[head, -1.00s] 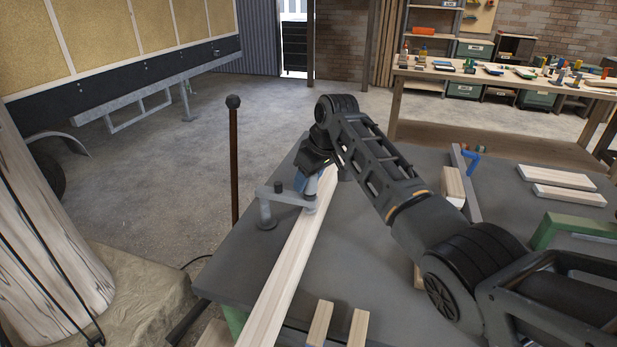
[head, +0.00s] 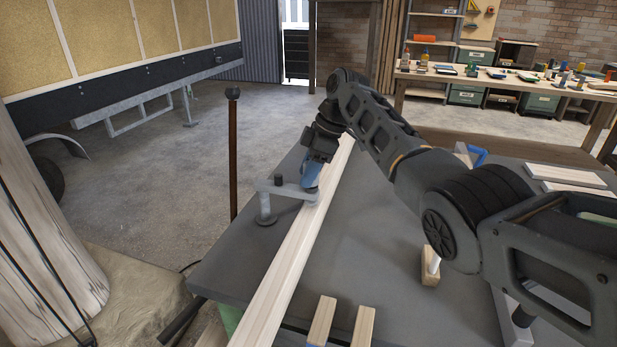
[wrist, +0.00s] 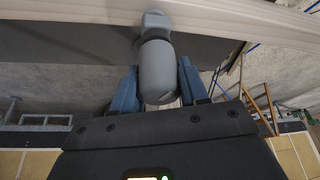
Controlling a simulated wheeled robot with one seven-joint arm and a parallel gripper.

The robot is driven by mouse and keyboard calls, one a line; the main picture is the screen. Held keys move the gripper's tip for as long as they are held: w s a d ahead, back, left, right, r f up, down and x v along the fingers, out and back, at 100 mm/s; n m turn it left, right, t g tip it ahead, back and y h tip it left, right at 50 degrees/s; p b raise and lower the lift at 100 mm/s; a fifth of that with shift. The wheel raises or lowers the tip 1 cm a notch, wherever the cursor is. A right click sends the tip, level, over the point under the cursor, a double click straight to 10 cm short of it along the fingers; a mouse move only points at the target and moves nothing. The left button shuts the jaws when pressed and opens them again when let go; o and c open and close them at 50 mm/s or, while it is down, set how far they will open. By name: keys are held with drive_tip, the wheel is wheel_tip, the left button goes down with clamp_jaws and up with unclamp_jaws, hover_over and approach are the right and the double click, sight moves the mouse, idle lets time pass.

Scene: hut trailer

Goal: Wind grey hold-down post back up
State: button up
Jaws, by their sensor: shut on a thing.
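The grey hold-down clamp (head: 286,190) stands at the left edge of the dark bench, its flat arm reaching over a long pale board (head: 290,260). A round grey foot (head: 266,220) is at its left end. The grey post (wrist: 157,72) shows upside down in the wrist view, with a narrower neck and its end at the board. My gripper (head: 311,178) is at the clamp arm's right end, over the board. Its blue fingers are shut on the post from both sides, hiding most of it in the head view.
A thin brown pole (head: 233,155) rises beyond the left edge. Planks (head: 565,177) lie at right.

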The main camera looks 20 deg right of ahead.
drive_tip(key=shift+n+b, duration=0.3)
drive_tip(key=shift+n, duration=0.2)
drive_tip(key=o, duration=1)
drive_tip(key=shift+c, duration=0.2)
drive_tip(key=v, duration=0.7)
drive_tip(key=shift+r+b, duration=0.35)
drive_tip(key=shift+b, duration=0.05)
drive_tip(key=shift+d, duration=0.15)
